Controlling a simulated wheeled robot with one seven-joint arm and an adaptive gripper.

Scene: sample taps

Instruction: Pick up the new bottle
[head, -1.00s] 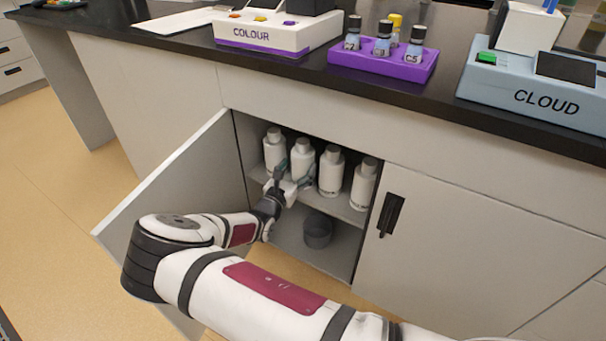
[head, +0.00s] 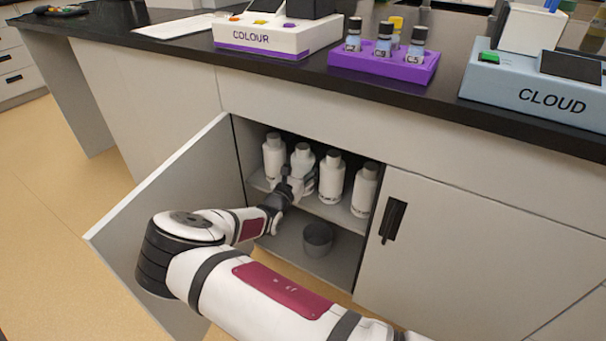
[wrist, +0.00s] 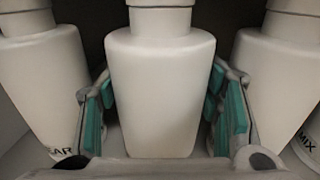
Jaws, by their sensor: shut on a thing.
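My gripper (head: 297,180) reaches into the cupboard, shut on the second bottle from the left (head: 302,158). In the wrist view this bottle (wrist: 161,90) stands upright between the green finger pads of my gripper (wrist: 163,115), and no label shows on its visible face. The left neighbour (wrist: 40,85) has a label ending in "EAR". I cannot tell from the labels which bottle is the new one.
The cupboard door (head: 165,210) stands open at the left. A dark grey round container (head: 317,239) is on the cupboard floor below the shelf (head: 335,212). Neighbouring bottles stand close on both sides. The counter above holds a purple vial rack (head: 385,64) and instruments.

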